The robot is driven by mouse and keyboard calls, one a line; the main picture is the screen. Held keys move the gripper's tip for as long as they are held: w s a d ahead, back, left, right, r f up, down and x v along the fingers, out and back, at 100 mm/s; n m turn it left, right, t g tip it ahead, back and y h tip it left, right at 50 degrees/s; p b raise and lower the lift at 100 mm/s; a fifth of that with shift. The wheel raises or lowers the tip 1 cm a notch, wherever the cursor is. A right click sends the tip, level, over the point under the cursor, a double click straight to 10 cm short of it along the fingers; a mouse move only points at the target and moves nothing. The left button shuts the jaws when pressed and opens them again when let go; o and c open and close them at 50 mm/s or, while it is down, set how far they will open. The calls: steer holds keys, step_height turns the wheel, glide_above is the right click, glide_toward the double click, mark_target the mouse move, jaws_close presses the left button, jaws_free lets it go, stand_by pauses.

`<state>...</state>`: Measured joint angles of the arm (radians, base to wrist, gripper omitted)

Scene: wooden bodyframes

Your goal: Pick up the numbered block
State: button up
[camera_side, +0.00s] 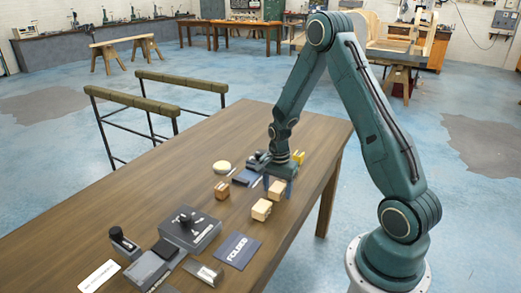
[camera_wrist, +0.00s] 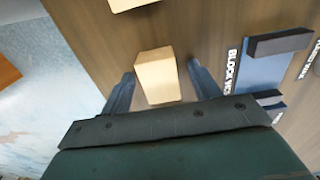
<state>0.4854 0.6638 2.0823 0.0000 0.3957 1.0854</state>
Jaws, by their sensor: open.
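A pale wooden block (camera_wrist: 157,76) lies on the table between the two blue fingers of my gripper (camera_wrist: 160,71) in the wrist view. Gaps show on both sides of it, so the fingers are open and apart from it. In the side view my gripper (camera_side: 278,188) points down over this block (camera_side: 277,191) near the table's right end. A second pale block (camera_side: 261,210) lies just in front; part of a pale block (camera_wrist: 130,4) shows at the top of the wrist view. A browner block (camera_side: 222,190) lies to the left. I can read no number on any block.
A blue block vise (camera_wrist: 270,68), labelled in white, lies right of the gripper in the wrist view. A yellow item (camera_side: 297,157) stands behind.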

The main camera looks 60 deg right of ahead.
mark_target(277, 187)
steer(key=c, duration=1.1)
steer(key=shift+c, duration=0.2)
steer(key=shift+r, duration=0.15)
step_height(277, 187, up, 20)
stand_by(0.5)
